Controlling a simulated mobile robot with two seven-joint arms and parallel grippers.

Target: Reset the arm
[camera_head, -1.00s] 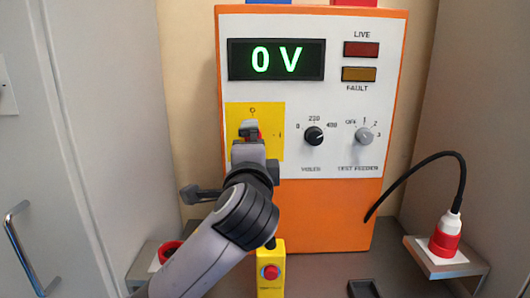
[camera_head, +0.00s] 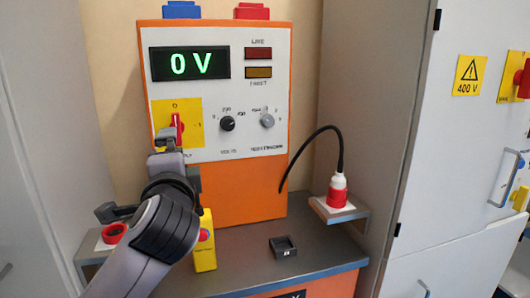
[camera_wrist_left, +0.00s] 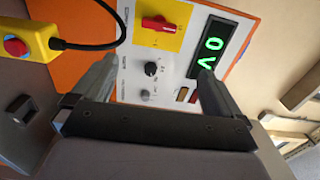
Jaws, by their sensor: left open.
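My left arm comes in from the lower left in the head view. Its gripper (camera_head: 170,143) is in front of the orange test panel (camera_head: 240,190), just below the red rotary switch (camera_head: 177,128) on the yellow plate. In the left wrist view the gripper (camera_wrist_left: 150,85) is open, with its two fingers apart and nothing between them but the panel face behind. The red switch also shows there (camera_wrist_left: 158,24), clear of the fingers. The display (camera_head: 190,63) reads 0 V. The red and amber lamps look dark. My right gripper is not seen.
A yellow box with a red button (camera_head: 205,245) stands before the panel, close to my left arm. A red-and-white plug (camera_head: 337,190) sits on the right shelf (camera_head: 350,212). A red socket (camera_head: 115,232) is at left. A small dark block (camera_head: 283,246) lies on the bench.

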